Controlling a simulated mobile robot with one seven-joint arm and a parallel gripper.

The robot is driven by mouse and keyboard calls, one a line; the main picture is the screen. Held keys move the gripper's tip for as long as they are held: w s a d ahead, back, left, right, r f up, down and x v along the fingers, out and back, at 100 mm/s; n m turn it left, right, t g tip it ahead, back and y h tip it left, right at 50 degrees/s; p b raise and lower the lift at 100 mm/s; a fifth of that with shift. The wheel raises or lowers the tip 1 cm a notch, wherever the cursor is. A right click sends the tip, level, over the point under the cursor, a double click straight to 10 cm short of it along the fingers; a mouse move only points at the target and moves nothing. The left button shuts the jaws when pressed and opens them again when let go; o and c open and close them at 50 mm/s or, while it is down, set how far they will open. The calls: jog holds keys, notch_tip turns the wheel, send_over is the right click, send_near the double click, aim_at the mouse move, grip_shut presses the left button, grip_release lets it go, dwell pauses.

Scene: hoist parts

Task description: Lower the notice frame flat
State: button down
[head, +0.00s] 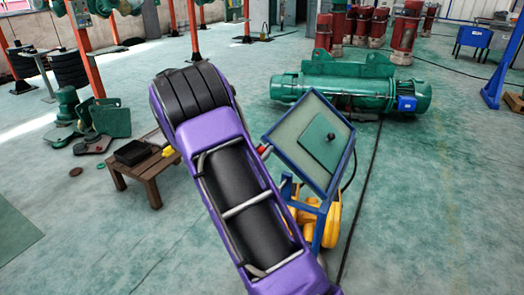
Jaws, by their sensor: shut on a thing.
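The notice frame (334,112) has a blue rim, a pale panel and a green square with a dark round knob on it. It stands tilted, facing up and toward me, above a blue stand (286,190). My purple arm reaches up from the bottom and hides most of its own end. A small red and grey part, seemingly the tip of my gripper (263,151), shows beside the arm at the frame's left edge. It looks shut on that rim; the fingers are mostly hidden.
A yellow hoist part (330,220) sits under the frame by the stand. A low wooden stool (146,178) with a black box (132,152) is left of my arm. A large green hoist (352,85) lies behind.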

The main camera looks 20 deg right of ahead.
jog(key=shift+w+a+f+n, duration=0.2)
jog(key=shift+f, duration=0.2)
jog(key=shift+w+a+f+n, duration=0.15)
jog(key=shift+w+f+n, duration=0.05)
jog(key=shift+f, duration=0.2)
jog(key=w+a+f+n+b, duration=0.1)
jog(key=f+n+b, duration=0.1)
jog(key=f, duration=0.5)
jog(key=w+a+f+n+b, duration=0.2)
jog(key=f+n+b, duration=0.1)
jog(key=f, duration=0.4)
jog(key=shift+w+f+n, duration=0.3)
jog(key=shift+n, duration=0.5)
jog(key=shift+f, duration=0.15)
jog(key=c, duration=0.5)
grip_release()
